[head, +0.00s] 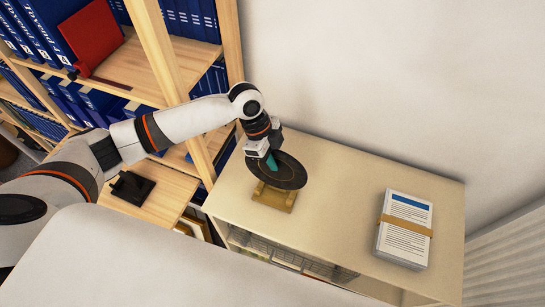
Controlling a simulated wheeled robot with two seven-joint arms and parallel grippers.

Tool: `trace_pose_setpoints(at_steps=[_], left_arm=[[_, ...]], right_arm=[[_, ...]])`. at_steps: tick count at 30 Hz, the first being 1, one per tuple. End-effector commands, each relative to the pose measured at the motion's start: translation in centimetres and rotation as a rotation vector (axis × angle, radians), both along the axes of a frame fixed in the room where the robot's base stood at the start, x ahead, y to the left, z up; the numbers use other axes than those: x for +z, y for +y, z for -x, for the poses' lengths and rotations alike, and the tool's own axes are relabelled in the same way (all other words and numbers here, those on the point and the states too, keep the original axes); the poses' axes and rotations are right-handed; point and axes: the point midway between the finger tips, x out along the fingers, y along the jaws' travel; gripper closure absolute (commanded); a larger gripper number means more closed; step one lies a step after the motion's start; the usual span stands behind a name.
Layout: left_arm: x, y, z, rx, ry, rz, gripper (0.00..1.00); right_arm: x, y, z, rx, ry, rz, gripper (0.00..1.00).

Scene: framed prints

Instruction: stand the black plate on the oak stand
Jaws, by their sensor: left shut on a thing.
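The black plate (290,172) is a dark round disc above the cabinet top, at the middle of the head view. The oak stand (274,197) is a small yellow-brown wooden piece on the cabinet top, directly below the plate in the picture. My left gripper (271,161) is shut on the plate near its upper left part, with a teal fingertip showing against the dark face. The plate's lower edge overlaps the stand. I cannot tell whether the plate rests in it or is held just above. My right gripper is not in view.
A banded stack of papers (406,228) lies at the right of the cabinet top (345,200). A wooden shelf with blue binders (35,38) and a red book (92,36) stands at left. A small black stand (132,187) is on a lower wooden surface. A white wall rises behind.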

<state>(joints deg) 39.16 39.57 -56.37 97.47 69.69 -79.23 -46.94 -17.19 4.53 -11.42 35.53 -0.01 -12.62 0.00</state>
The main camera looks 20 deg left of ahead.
Motion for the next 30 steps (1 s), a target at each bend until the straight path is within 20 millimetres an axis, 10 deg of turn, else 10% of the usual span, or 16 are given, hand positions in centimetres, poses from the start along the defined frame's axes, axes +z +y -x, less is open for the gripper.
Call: trace_pose_setpoints(at_steps=[30], left_arm=[[-5.6,0.0,0.0,0.002,-0.002,0.001,1.0]], right_arm=[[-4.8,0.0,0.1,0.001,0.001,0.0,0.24]])
